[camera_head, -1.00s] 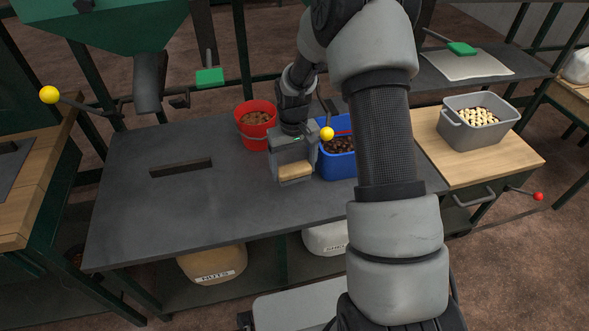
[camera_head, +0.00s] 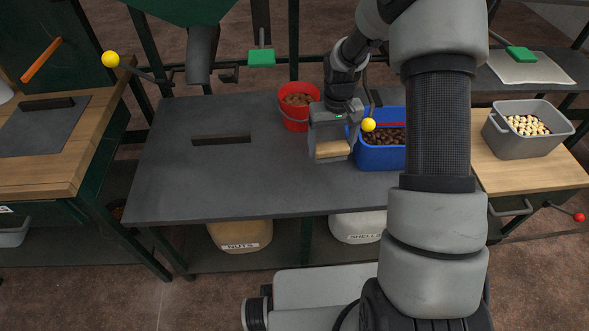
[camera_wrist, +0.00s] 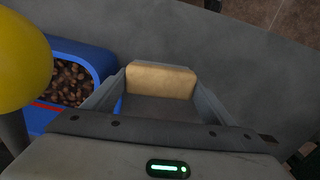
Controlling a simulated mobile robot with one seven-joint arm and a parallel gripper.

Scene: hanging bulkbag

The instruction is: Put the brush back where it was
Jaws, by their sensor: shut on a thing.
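My gripper (camera_head: 333,152) is shut on a tan wooden block, which looks to be the brush (camera_head: 333,149). It is held above the dark grey table, beside the blue crate and in front of the red bucket. In the wrist view the brush (camera_wrist: 160,80) lies across between the two fingers (camera_wrist: 160,95). I see no bristles; its underside is hidden. I cannot tell whether it touches the table.
The dark table (camera_head: 190,185) is clear on the left, except for a dark bar (camera_head: 222,138). A red bucket (camera_head: 297,118), a blue crate (camera_head: 380,157) of brown nuts and a grey bin (camera_head: 525,145) stand near. A wooden bench (camera_head: 80,170) is at left; yellow knobs (camera_head: 111,59) jut out.

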